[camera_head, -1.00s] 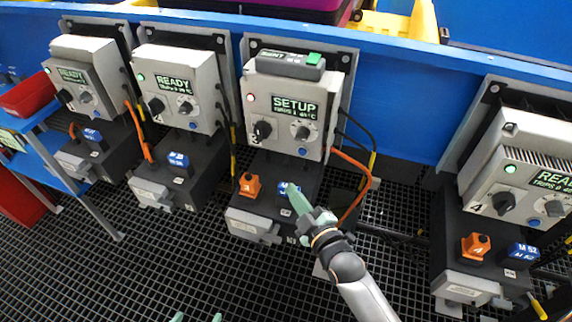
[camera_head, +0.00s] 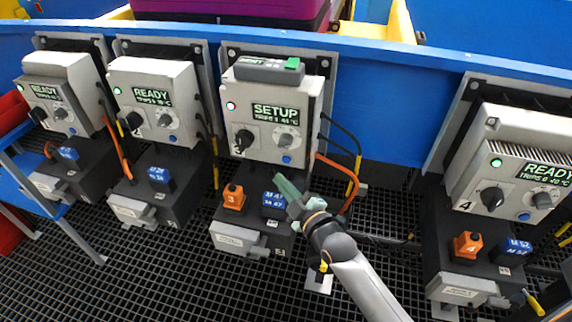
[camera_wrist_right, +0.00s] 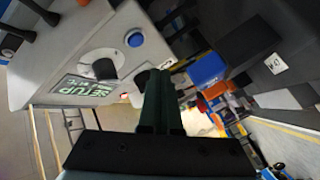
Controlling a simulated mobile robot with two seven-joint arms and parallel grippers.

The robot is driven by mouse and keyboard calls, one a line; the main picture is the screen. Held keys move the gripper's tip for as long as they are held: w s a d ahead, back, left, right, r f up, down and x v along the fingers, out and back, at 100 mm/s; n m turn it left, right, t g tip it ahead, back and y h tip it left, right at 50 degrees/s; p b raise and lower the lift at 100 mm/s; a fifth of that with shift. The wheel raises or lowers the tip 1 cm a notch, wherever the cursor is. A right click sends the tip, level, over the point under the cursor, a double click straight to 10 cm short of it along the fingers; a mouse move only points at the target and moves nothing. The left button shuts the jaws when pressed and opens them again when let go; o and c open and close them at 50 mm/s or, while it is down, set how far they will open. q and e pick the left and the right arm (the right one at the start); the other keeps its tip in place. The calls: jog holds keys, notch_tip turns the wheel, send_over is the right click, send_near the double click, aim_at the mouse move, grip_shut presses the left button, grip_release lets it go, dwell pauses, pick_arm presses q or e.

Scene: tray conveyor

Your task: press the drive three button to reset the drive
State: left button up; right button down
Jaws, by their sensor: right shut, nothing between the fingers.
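Drive three (camera_head: 265,122) is a light grey box with a lit SETUP display (camera_head: 276,113), a black knob and a red lamp. Its round blue button (camera_head: 287,160) sits low on the front, right of centre. The blue button (camera_wrist_right: 134,39) also shows in the right wrist view, left of the fingers and apart from them. My right gripper (camera_head: 282,182) is shut and empty, just below the box and below the button. Its dark green fingers (camera_wrist_right: 160,98) are together in the right wrist view. My left gripper is out of view.
An orange block marked 3 (camera_head: 233,197) and a blue block (camera_head: 273,203) stand below drive three. Orange and black cables (camera_head: 340,170) hang at its right. Two READY drives stand left, and drive four (camera_head: 520,165) stands right.

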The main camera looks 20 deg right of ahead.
aim_at(286, 160)
jog(key=w+d, duration=0.2)
jog(key=w, duration=0.1)
dwell(0.5)
dwell(1.7)
jog(key=shift+w+d, duration=0.2)
jog(key=shift+w, duration=0.1)
